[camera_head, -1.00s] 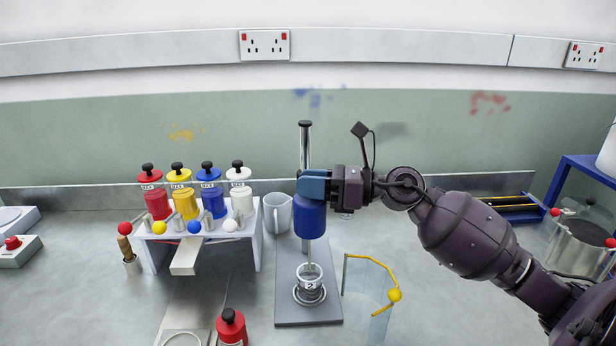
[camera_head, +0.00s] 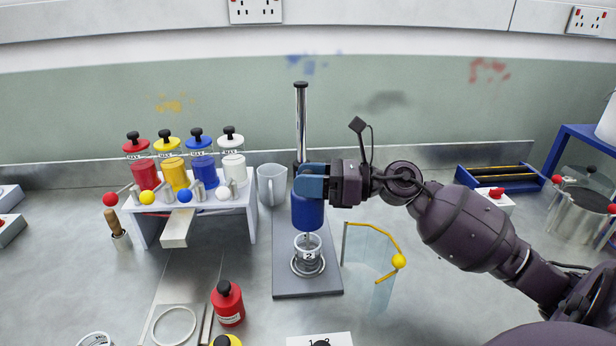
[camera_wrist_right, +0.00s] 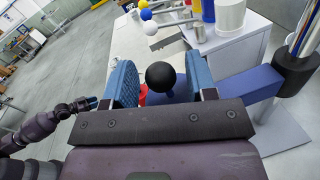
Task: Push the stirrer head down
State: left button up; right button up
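The blue stirrer head (camera_head: 308,214) sits on the upright metal post (camera_head: 301,122), just above the small glass beaker (camera_head: 308,256) on the grey base plate (camera_head: 308,285). Only a short length of stirrer rod shows above the beaker. My right gripper (camera_head: 312,180) is at the top of the head. In the wrist view its blue fingers (camera_wrist_right: 166,84) stand apart on either side of a black ball knob (camera_wrist_right: 168,76), with gaps on both sides. My left gripper (camera_wrist_right: 86,104) shows small at the left of the wrist view; its opening is unclear.
A white rack (camera_head: 250,215) with red, yellow, blue and white bottles stands left of the stirrer, with a jug (camera_head: 272,185) between. A clear guard with a yellow rail (camera_head: 372,232) stands close right. A red bottle (camera_head: 228,303) is at front left.

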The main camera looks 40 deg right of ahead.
jog(key=shift+f, duration=0.1)
jog(key=shift+d, duration=0.15)
jog(key=shift+s+d+f, duration=0.1)
jog(key=shift+s+d, duration=0.05)
jog(key=shift+d, duration=0.05)
jog(key=v, duration=1)
